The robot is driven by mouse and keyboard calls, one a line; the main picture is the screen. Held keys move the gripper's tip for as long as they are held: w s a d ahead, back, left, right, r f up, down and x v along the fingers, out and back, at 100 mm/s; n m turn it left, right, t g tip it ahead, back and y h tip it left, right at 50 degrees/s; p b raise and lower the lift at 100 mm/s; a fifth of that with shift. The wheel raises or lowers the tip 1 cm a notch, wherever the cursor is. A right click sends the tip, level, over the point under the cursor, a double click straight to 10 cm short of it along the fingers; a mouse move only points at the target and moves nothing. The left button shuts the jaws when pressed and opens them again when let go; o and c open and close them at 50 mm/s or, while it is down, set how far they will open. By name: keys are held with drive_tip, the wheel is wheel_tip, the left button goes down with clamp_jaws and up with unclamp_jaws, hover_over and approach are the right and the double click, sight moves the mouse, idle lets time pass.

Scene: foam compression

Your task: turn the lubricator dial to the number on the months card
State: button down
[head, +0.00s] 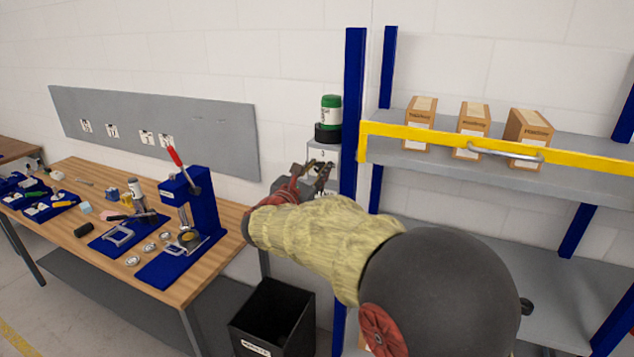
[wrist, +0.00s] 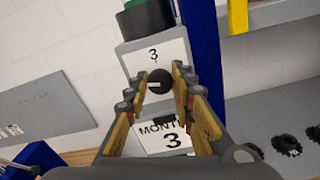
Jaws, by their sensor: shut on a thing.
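The lubricator (head: 331,112), a white canister with a green top on a black base, stands on a pale box beside the blue post. The box's front plate (wrist: 157,55) shows a 3 above the dial. The black dial (wrist: 158,80) has a white mark pointing left in the wrist view. My gripper (wrist: 160,85) is shut on the dial, one finger on each side; it also shows in the head view (head: 318,177). The months card (wrist: 170,139) below the dial reads 3. The fingers hide the plate left and right of the dial.
A blue post (head: 353,90) and a shelf with a yellow front rail (head: 400,131) and cardboard boxes stand right of the lubricator. A wooden bench (head: 170,296) with a blue press is at left. A black bin (head: 273,315) stands below.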

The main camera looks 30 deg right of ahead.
drive_tip(key=m+b, duration=0.2)
drive_tip(key=b, duration=0.2)
drive_tip(key=m+b, duration=0.2)
drive_tip(key=b, duration=0.2)
drive_tip(key=shift+f, duration=0.35)
drive_tip(key=m+b, duration=0.4)
drive_tip(key=b, duration=0.2)
drive_tip(key=shift+b, duration=0.4)
drive_tip(key=m+b, duration=0.7)
drive_tip(key=b, duration=0.3)
drive_tip(key=shift+s+d+r, duration=0.1)
drive_tip(key=shift+b, duration=0.3)
drive_tip(key=c, duration=1.5)
unclamp_jaws()
drive_tip(key=shift+r, duration=0.1)
